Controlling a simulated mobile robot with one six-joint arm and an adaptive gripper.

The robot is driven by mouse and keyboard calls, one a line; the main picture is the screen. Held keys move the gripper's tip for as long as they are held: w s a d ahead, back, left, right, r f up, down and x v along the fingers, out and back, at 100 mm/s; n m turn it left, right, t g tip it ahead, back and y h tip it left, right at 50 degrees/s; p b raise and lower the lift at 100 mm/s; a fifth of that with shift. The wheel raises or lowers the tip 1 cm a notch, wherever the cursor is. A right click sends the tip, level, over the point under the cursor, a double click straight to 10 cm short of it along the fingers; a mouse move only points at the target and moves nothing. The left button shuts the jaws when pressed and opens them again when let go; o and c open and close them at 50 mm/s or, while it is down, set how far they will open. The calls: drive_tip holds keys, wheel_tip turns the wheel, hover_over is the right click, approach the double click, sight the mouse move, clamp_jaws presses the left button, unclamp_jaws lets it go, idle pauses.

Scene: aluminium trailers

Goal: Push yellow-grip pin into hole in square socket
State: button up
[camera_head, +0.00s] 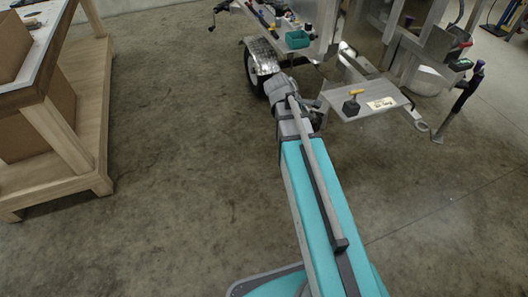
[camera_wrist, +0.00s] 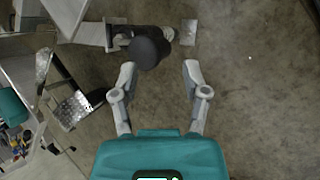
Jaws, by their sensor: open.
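A pin with a yellow grip (camera_head: 357,92) stands at the left part of a grey metal shelf (camera_head: 366,114) in the head view. A small dark block (camera_head: 351,107) is directly below the grip. I cannot make out the square socket or its hole for certain. My gripper (camera_wrist: 158,67) is open and empty in the wrist view, its two grey fingers well apart. A dark round-topped part (camera_wrist: 149,52) on a horizontal bar shows beyond and between the fingertips; I cannot tell whether it touches them. The head view does not show my fingertips clearly.
A pale label (camera_head: 382,103) lies on the shelf. A trailer wheel with a bright fender (camera_head: 262,58) and a teal bin (camera_head: 297,39) are behind my arm. A wooden bench (camera_head: 70,100) stands at left. The concrete floor between is clear.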

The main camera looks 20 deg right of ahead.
drive_tip(key=s+a+f+m+y, duration=0.1)
drive_tip(key=s+a+m+y, duration=0.2)
drive_tip(key=s+a+m, duration=0.2)
drive_tip(key=s+a+f+m+g+y, duration=0.1)
drive_tip(key=s+a+m, duration=0.4)
drive_tip(key=a, duration=0.7)
drive_tip(key=f+y, duration=0.1)
drive_tip(key=y, duration=0.1)
drive_tip(key=shift+a+y, duration=0.3)
drive_tip(key=shift+y, duration=0.1)
wheel_tip(320, 180, up, 23)
drive_tip(key=p, duration=2.3)
drive_tip(key=shift+o, duration=0.5)
drive_tip(key=shift+d+f, duration=0.1)
